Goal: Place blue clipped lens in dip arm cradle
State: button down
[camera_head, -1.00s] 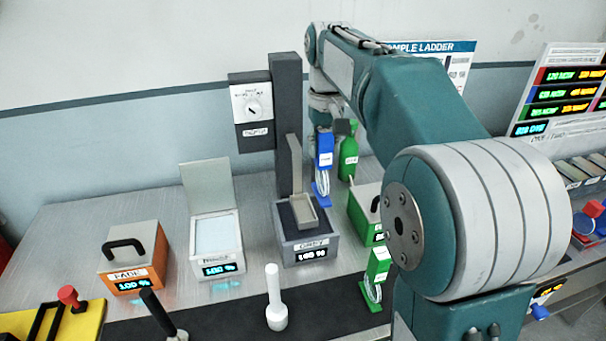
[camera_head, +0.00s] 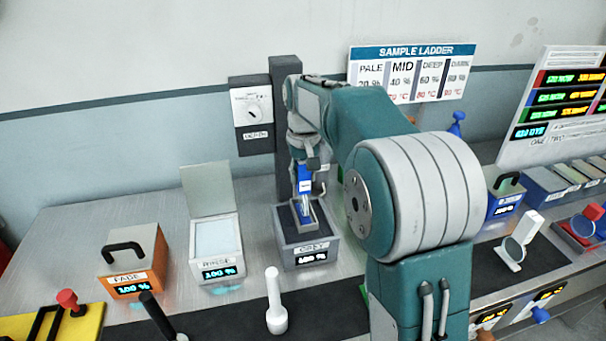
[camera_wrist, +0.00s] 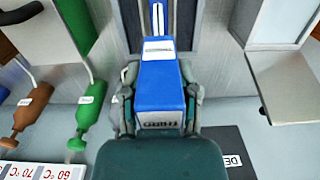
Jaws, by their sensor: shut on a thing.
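The blue clipped lens has a blue clip body (camera_head: 304,180) with a pale label and a clear lens (camera_head: 304,207) below it. My gripper (camera_head: 304,166) is shut on the blue clip and holds it upright, lens down. In the wrist view the blue clip (camera_wrist: 160,85) sits between both fingers. The dip arm cradle (camera_head: 318,215) is a small grey tray at the grey bath box (camera_head: 308,252), in front of the dark column (camera_head: 287,100). The lens is at the cradle; whether it touches is not clear, and the clip and gripper hide part of the cradle.
The rinse box (camera_head: 216,255) with its raised lid and the orange fade box (camera_head: 130,262) stand to the left. A white upright post (camera_head: 274,305) stands in front.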

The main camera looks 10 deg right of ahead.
jog(key=shift+f, duration=0.1)
jog(key=shift+c, duration=1.7)
grip_release()
notch_tip(320, 180, up, 11)
jog(key=shift+r, duration=0.2)
jog(key=shift+s+r, duration=0.1)
jog(key=shift+r, duration=0.4)
